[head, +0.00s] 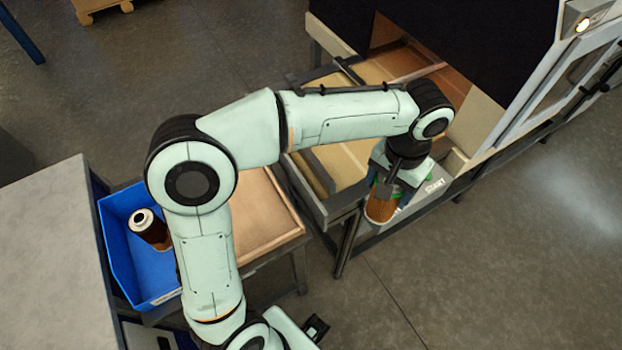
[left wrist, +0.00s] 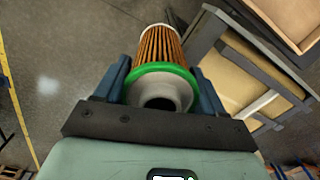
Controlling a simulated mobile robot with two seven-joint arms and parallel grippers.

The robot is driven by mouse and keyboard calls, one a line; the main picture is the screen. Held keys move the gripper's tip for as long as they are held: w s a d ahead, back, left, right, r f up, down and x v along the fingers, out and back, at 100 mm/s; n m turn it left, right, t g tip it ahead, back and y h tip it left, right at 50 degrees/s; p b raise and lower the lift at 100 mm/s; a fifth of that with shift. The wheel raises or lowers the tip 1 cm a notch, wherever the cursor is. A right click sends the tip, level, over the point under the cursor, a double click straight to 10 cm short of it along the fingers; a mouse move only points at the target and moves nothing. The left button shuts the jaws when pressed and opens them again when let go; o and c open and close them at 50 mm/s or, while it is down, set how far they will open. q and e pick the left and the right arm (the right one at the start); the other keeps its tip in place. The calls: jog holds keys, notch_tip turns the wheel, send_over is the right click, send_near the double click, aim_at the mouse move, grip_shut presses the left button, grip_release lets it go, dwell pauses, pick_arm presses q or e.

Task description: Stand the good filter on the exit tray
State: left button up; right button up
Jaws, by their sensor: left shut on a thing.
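My left gripper (head: 385,188) is shut on a filter cartridge (head: 381,210) with orange-brown pleats. The cartridge hangs below the gripper in the head view, in front of the machine's near edge. In the left wrist view the filter (left wrist: 160,50) sits between the two fingers (left wrist: 160,90), with a green ring and a pale hollow end cap toward the camera. Its pleats look even and clean on the side that shows. A shallow tan tray (head: 283,232) with a raised rim stands left of the held filter, partly hidden by my arm. I cannot tell whether it is the exit tray.
A blue bin (head: 115,235) holds a dark brown filter (head: 148,229) with a white end, leaning. A grey table (head: 45,240) stands at the left. A machine (head: 480,60) with a tan bed (head: 335,165) stands behind the gripper. The floor at the lower right is clear.

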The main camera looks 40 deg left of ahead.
pick_arm(q)
jog(key=s+a+r+n+b, duration=0.2)
jog(key=s+a+n, duration=0.3)
jog(key=a, duration=0.7)
jog(key=s+a+r+n+b, duration=0.1)
jog(key=s+a+n, duration=0.4)
jog(key=a, duration=0.8)
jog(key=s+a+r+n+b, duration=0.1)
jog(key=s+a+r+n, duration=0.3)
jog(key=s, duration=0.4)
notch_tip(320, 180, down, 21)
jog(key=a+b, duration=0.1)
jog(key=b, duration=0.3)
jog(key=shift+a+b, duration=0.15)
jog(key=shift+b, duration=0.25)
pick_arm(e)
notch_tip(320, 180, down, 9)
jog(key=s, duration=0.2)
pick_arm(q)
jog(key=o, duration=1.1)
jog(key=shift+f, duration=0.15)
